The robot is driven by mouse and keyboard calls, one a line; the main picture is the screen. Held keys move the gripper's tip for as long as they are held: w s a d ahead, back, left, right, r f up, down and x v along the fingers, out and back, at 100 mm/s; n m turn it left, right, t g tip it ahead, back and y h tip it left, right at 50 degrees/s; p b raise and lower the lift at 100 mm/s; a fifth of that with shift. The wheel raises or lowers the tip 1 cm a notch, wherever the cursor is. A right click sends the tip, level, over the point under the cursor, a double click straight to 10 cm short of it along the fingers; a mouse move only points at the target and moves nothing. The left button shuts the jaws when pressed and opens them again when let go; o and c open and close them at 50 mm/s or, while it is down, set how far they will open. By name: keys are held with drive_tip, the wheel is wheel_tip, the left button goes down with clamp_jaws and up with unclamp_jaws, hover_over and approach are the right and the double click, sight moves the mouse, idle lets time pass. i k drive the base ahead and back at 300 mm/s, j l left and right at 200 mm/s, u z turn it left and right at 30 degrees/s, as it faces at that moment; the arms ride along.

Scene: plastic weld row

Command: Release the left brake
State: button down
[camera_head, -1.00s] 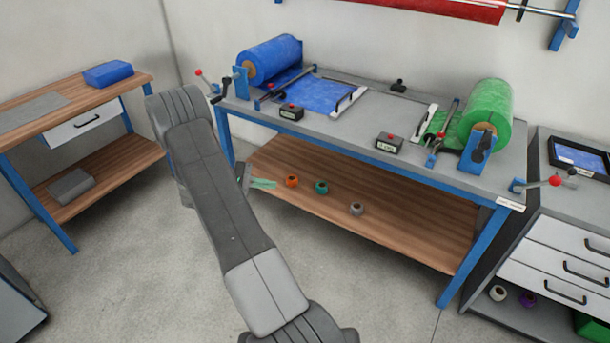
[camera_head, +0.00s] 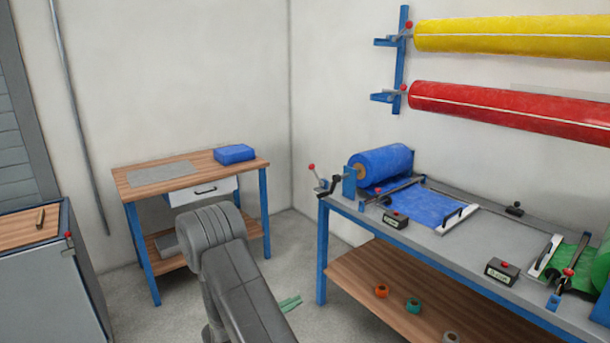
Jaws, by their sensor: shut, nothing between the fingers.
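The left brake (camera_head: 317,178) is a thin lever with a red ball knob at the left end of the welding bench, beside the blue roll (camera_head: 380,164). The lever stands tilted, its knob up and to the left. A black crank handle (camera_head: 329,187) sits close to it, on its right. My gripper is not in view; only my grey arm shows, rising from the bottom edge and bending in front of the small table. Nothing is seen touching the lever.
The bench (camera_head: 470,233) carries blue film, clamps and small boxes; tape rolls lie on its lower shelf. A wooden side table (camera_head: 140,183) stands left, a grey cabinet (camera_head: 55,290) at far left. Some floor is clear. A green strip (camera_head: 290,303) shows near the bench leg.

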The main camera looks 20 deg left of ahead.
sight(311, 166)
drive_tip(key=i+j, duration=0.25)
drive_tip(key=i, duration=0.25)
drive_tip(key=i+j, duration=0.3)
drive_tip(key=i, duration=0.2)
drive_tip(key=i+j+u, duration=0.1)
drive_tip(key=i+j, duration=0.15)
drive_tip(key=i, duration=0.25)
drive_tip(key=i+j, duration=0.25)
drive_tip(key=i, duration=0.3)
drive_tip(key=i+j, duration=0.2)
drive_tip(key=i, duration=0.3)
